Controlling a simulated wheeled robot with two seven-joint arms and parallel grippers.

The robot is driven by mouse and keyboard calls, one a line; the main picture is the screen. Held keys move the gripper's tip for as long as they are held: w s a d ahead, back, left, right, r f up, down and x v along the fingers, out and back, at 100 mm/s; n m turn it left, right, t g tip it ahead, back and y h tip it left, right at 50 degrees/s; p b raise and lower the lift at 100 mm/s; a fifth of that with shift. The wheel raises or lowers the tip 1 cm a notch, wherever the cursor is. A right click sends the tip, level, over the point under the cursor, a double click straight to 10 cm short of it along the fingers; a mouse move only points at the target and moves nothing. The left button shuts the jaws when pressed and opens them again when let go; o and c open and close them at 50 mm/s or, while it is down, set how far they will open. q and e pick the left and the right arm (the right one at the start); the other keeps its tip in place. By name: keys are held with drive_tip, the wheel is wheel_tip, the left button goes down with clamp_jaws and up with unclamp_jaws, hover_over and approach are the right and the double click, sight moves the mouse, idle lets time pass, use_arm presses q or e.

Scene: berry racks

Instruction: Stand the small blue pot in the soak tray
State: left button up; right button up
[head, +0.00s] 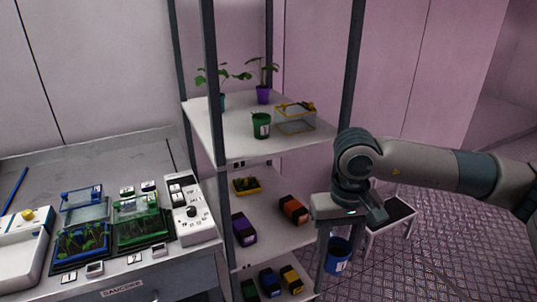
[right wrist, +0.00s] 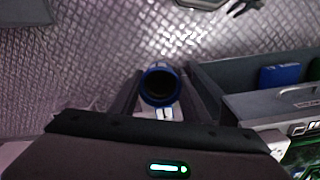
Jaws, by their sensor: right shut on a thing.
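The small blue pot (head: 338,258) with a white label hangs below my right gripper (head: 335,232), to the right of the rack's lower shelves. In the right wrist view the pot (right wrist: 159,86) shows its round rim and dark inside between the two fingers of my right gripper (right wrist: 160,98), which is shut on it. The pot looks upright and clear of the floor. A dark, shallow tray-like top (head: 398,210) on a white stand is to the right of the pot; I cannot tell whether it is the soak tray. My left gripper is out of view.
The rack's top shelf (head: 205,118) holds a green pot (head: 261,125), a purple pot (head: 263,95) and a clear box (head: 295,120). A bench with seedling trays (head: 140,228) is at left. Dark rack posts stand close to my right gripper.

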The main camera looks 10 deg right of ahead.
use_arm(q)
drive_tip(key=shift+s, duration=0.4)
use_arm(e)
drive_tip(key=s+f, duration=0.4)
drive_tip(key=f, duration=0.6)
drive_tip(key=s+f, duration=0.4)
drive_tip(key=f, duration=0.6)
drive_tip(key=shift+s+a+f, duration=0.15)
drive_tip(key=shift+s+f, duration=0.15)
